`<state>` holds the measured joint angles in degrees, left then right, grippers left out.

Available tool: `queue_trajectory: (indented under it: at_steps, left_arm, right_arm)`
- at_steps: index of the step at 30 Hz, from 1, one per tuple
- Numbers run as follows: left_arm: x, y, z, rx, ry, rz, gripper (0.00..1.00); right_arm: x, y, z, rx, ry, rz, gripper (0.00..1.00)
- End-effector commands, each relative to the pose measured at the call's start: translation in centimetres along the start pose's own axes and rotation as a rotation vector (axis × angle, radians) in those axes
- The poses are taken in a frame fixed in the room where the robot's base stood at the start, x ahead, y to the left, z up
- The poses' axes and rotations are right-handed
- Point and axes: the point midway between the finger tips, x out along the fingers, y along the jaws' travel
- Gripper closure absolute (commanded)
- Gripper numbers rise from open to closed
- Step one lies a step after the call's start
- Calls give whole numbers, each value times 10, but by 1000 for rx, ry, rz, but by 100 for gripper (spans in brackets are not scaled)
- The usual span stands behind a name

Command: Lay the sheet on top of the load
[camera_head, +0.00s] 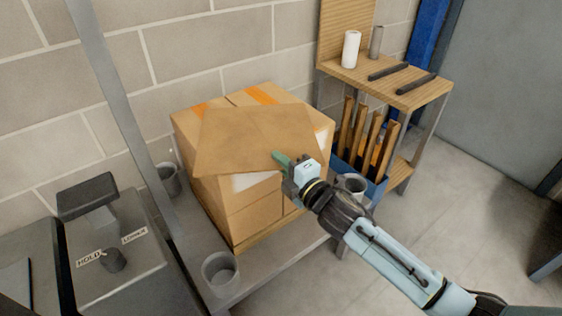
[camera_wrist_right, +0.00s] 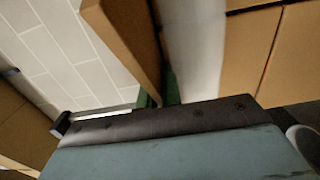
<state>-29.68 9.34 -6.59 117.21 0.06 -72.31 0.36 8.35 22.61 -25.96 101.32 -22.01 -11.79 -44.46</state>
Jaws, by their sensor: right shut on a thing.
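A flat brown cardboard sheet (camera_head: 255,138) is over the front part of the load, a stack of cardboard boxes (camera_head: 245,208) with orange tape on top. My right gripper (camera_head: 285,162) is shut on the sheet's near right edge. In the right wrist view the sheet (camera_wrist_right: 128,40) stands between the green fingers (camera_wrist_right: 158,92), with the boxes (camera_wrist_right: 245,45) to its right. The sheet looks tilted; whether it touches the box tops I cannot tell. The back of the load's top shows uncovered. My left gripper is not in view.
The load stands on a grey platform (camera_head: 275,268) with grey cups at its corners, one at the front (camera_head: 220,272). A grey post (camera_head: 125,105) rises at left beside a control box (camera_head: 112,245). A wooden shelf (camera_head: 415,92) with a blue bin (camera_head: 372,188) stands at right.

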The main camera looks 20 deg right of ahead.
Motion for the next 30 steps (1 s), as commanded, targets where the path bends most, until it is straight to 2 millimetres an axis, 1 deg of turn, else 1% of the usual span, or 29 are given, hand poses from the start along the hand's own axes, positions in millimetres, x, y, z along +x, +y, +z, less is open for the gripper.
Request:
queue_trajectory:
  at_steps: [1,2,6,14,18,20,23,30]
  left_arm:
    - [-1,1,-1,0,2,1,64]
    - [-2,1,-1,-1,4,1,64]
    - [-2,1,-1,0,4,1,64]
    - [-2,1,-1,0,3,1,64]
    - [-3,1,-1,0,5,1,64]
    - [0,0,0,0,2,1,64]
    - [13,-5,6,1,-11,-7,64]
    - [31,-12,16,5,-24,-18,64]
  right_arm:
    - [0,-1,0,0,0,2,100]
    - [0,-2,0,1,0,-1,91]
    - [0,-1,0,1,0,-1,73]
    - [0,-1,0,0,0,0,72]
    - [0,3,0,0,0,0,72]
    - [-8,2,0,1,0,-2,72]
    - [-24,1,0,1,0,-5,72]
    - [-72,1,0,1,-1,-4,72]
